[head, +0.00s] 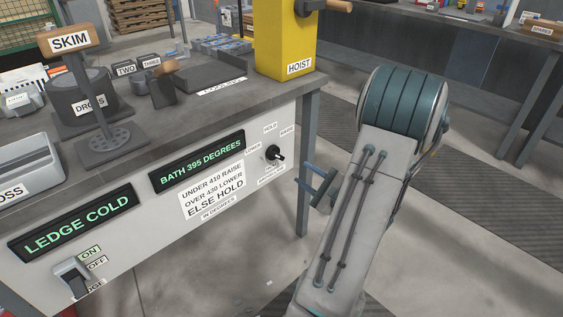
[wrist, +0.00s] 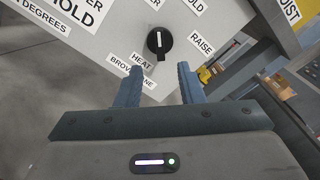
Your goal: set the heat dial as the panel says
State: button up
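The heat dial (head: 273,153) is a round black knob on the grey front panel (head: 150,235). In the wrist view the dial (wrist: 160,41) sits just beyond my fingertips, with a white line on its face. Which label the line marks is not clear to me. RAISE (wrist: 201,43) is to its right there. The upper display (head: 200,162) reads BATH 395 DEGREES. The sign (head: 212,192) reads under 410 raise, over 430 lower, else hold. My gripper (wrist: 158,84) is open and empty, its fingers apart from the dial; in the head view it is right of the panel.
A LEDGE COLD display (head: 75,222) and an ON/OFF switch (head: 73,277) are on the panel's left. The bench top (head: 215,88) above carries a skimmer (head: 100,120), a dross pot (head: 85,98) and the yellow hoist post (head: 285,40). A bench leg (head: 308,165) stands near my gripper.

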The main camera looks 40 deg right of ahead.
aim_at(279, 157)
jog(key=w, duration=0.3)
jog(key=w+b, duration=0.1)
jog(key=w, duration=0.3)
jog(key=w+a+b, duration=0.1)
jog(key=w, duration=0.2)
jog(key=shift+w, duration=0.25)
grip_shut()
